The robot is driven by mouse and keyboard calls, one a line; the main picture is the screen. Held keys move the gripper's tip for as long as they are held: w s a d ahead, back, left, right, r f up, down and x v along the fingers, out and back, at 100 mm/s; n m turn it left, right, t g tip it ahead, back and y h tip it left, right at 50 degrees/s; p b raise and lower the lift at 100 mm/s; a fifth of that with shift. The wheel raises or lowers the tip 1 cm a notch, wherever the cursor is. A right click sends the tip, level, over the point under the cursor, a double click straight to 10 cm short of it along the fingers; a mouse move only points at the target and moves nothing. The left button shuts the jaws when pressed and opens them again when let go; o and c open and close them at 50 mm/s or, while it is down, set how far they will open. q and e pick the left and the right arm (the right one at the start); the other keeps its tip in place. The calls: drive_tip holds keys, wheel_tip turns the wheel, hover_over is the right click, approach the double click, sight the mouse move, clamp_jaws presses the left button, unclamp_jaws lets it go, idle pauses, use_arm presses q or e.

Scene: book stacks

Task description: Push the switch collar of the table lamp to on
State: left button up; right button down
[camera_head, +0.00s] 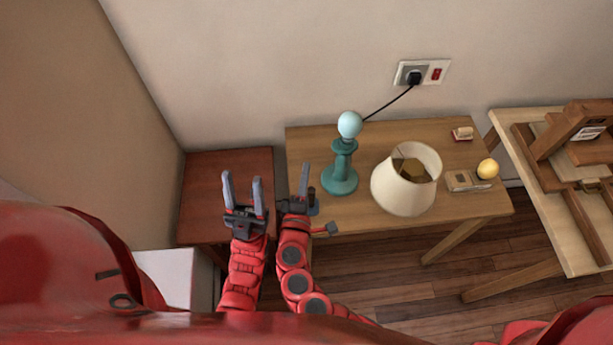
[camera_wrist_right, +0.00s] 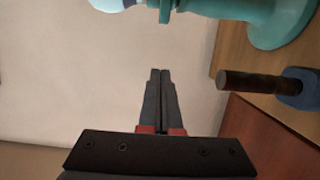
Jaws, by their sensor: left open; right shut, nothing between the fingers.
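The table lamp (camera_head: 341,178) stands upright without its shade on the wooden table, with a teal base and stem and a pale bulb (camera_head: 349,124) on top. Its wider teal collar (camera_head: 344,147) sits just below the bulb. In the right wrist view the teal lamp (camera_wrist_right: 285,20) shows sideways at the upper right, partly cut off. My right gripper (camera_head: 304,168) is shut and empty, left of the lamp and apart from it; its closed fingers (camera_wrist_right: 160,72) also show in the wrist view. My left gripper (camera_head: 242,180) is open and empty, further left, over the red-brown side table.
A cream lampshade (camera_head: 404,190) lies right of the lamp. A dark-tipped blue object (camera_wrist_right: 295,86) is near the right fingers. A black plug (camera_head: 414,78) sits in the wall outlet. A yellow ball (camera_head: 488,169) and small items lie at the table's right. The red-brown side table (camera_head: 205,175) looks bare.

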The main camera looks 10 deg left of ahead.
sight(333, 149)
drive_tip(key=w+d+p, duration=0.3)
drive_tip(key=w+d, duration=0.1)
drive_tip(key=w, duration=0.2)
drive_tip(key=shift+w, duration=0.2)
drive_tip(key=shift+w+d+f+b, duration=0.15)
drive_tip(key=shift+w+d+b, duration=0.1)
drive_tip(key=shift+d+b, duration=0.45)
drive_tip(key=shift+d, duration=0.3)
